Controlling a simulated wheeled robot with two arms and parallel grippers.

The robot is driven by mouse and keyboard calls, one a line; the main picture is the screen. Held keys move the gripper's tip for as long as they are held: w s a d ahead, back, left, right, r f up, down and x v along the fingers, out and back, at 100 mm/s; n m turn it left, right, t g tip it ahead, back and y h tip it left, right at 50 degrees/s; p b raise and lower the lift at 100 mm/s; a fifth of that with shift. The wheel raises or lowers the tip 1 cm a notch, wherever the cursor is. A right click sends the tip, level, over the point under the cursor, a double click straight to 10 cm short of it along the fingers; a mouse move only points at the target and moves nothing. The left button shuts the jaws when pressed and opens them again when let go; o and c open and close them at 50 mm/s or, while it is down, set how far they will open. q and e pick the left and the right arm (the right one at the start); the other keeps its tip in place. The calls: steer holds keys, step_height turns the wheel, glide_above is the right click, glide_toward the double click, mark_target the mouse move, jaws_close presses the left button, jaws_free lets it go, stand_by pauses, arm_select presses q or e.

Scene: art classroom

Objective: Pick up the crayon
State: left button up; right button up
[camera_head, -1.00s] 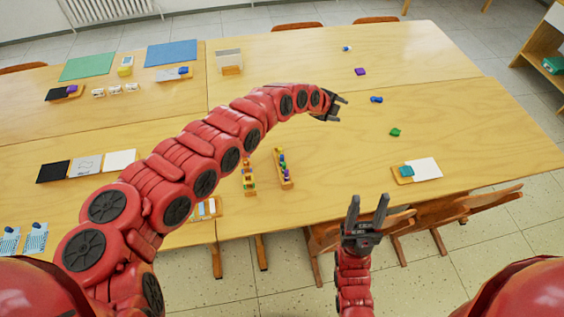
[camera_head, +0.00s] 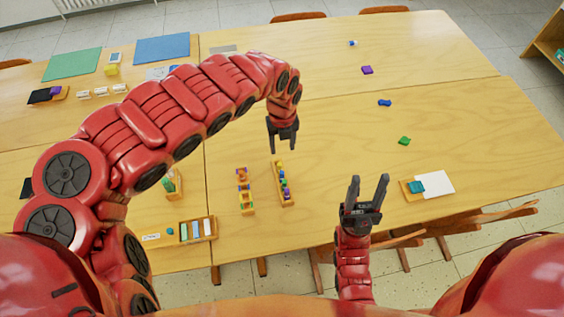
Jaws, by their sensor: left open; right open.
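No single crayon can be told for sure at this size. Two narrow wooden holders stand near the table's front edge. The right holder (camera_head: 288,203) carries small yellow, blue, green and purple pieces in a row. The left holder (camera_head: 246,210) carries orange, yellow and purple pieces. My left gripper (camera_head: 283,149) points down, open and empty, just behind the far end of the right holder; its height above the table is hard to tell. My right gripper (camera_head: 368,182) is open and empty in front of the table's front edge, fingers pointing up in the picture.
A wooden tray (camera_head: 408,189) with a teal block and white card lies at right. Purple (camera_head: 367,70), blue (camera_head: 384,103) and green (camera_head: 404,141) pieces lie scattered behind it. A compartment box (camera_head: 197,228) is at front left. The table middle is clear.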

arm_select(q)
steer(key=b, duration=0.5)
glide_above(282, 173)
step_height(282, 173, down, 8)
steer(key=shift+d+r, duration=0.1)
steer(key=shift+r, duration=0.1)
step_height(282, 173, down, 4)
steer(key=shift+w+r+p, duration=0.1)
steer(key=shift+r+p, duration=0.15)
steer(key=shift+p, duration=0.35)
steer(key=shift+f, duration=0.6)
step_height(282, 173, down, 3)
steer(key=shift+f+p, duration=0.15)
steer(key=shift+p, duration=0.7)
steer(key=shift+f, duration=0.7)
jaws_close()
